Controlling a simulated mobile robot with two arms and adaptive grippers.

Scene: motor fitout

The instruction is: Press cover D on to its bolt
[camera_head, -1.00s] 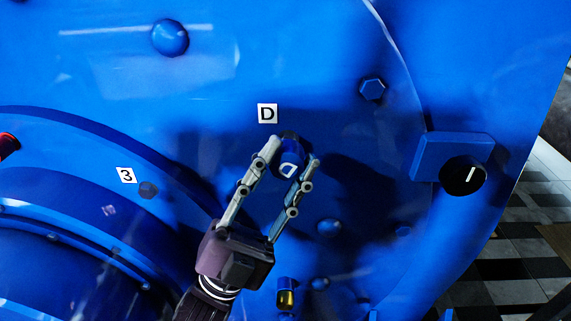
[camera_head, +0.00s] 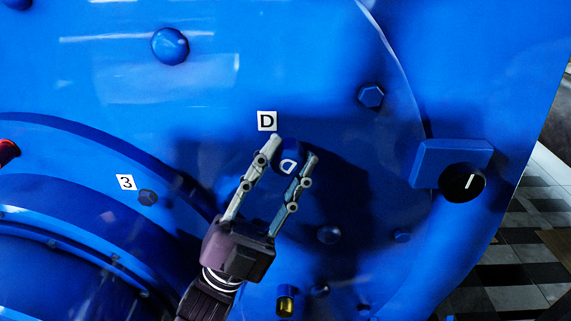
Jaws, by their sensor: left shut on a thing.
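Cover D (camera_head: 288,165) is a small blue cap with a white letter D on its face. My left gripper (camera_head: 294,148) is shut on it, one finger on each side. The cap is just below the white D label (camera_head: 267,121) on the blue motor face. The bolt of D does not show; the cap and fingers hide that spot. I cannot tell whether the cap touches the motor face. My right gripper is not in view.
A black dial (camera_head: 462,183) under a blue box (camera_head: 452,162) juts out at the right. A bare hex bolt (camera_head: 371,96) is at the upper right, a round blue cap (camera_head: 170,46) at the upper left. Label 3 (camera_head: 126,182) sits beside another bolt (camera_head: 148,197).

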